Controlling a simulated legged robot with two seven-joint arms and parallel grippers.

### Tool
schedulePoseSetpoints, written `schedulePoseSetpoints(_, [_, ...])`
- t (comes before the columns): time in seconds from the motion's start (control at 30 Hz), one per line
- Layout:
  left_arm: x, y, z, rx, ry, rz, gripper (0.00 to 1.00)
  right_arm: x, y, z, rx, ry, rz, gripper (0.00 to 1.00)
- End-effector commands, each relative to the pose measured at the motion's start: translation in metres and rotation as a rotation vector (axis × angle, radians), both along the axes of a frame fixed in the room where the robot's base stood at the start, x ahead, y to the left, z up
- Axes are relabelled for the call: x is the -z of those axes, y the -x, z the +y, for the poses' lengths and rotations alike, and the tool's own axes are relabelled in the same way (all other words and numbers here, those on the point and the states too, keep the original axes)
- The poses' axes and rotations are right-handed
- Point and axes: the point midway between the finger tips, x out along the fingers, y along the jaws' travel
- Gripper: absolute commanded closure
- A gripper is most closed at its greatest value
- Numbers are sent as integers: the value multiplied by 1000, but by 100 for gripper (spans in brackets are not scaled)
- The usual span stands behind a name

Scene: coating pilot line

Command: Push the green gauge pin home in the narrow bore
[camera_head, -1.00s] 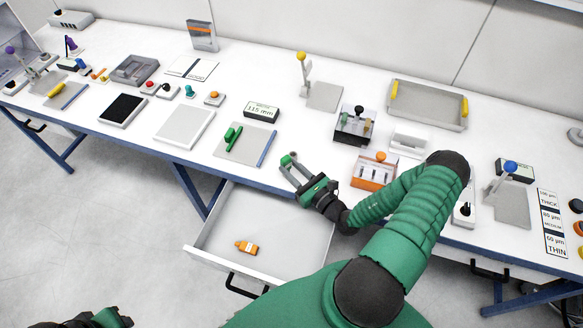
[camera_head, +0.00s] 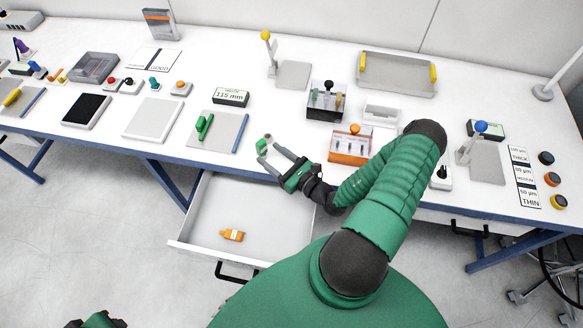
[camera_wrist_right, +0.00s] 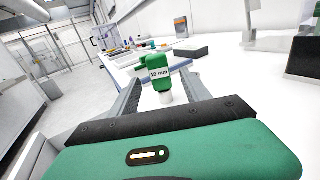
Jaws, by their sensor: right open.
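A small green-topped piece (camera_head: 263,144) with a paler base stands at the table's front edge. In the right wrist view a green piece labelled "10 mm" (camera_wrist_right: 160,72) shows between my finger ends, with a pale stub below it. My right gripper (camera_head: 271,156) is open, its fingertips just short of the green-topped piece, and holds nothing. A dark block (camera_head: 326,113) on the table carries upright pins, one green-handled (camera_head: 315,96). I cannot tell which piece is the gauge pin, and no bore opening is clear. My left gripper (camera_head: 100,321) is partly cut off at the lower left.
A green bar (camera_head: 206,125) lies on a grey pad left of my right gripper. An orange-based clear box (camera_head: 348,158) stands right of it. An open drawer (camera_head: 190,238) below holds an orange bottle (camera_head: 232,235). A grey tray (camera_head: 398,90) lies at the back.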

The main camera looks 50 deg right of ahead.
Motion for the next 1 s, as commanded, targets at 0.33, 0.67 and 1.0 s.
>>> schedulePoseSetpoints(0.33, [21,0,0,0,0,0,64,4,101,3,5,0,3,44])
schedulePoseSetpoints(0.67, [26,0,0,0,0,0,64,1,146,6,1,-1,1,44])
schedulePoseSetpoints(1.0, [26,0,0,0,0,0,64,1,145,6,0,-1,1,44])
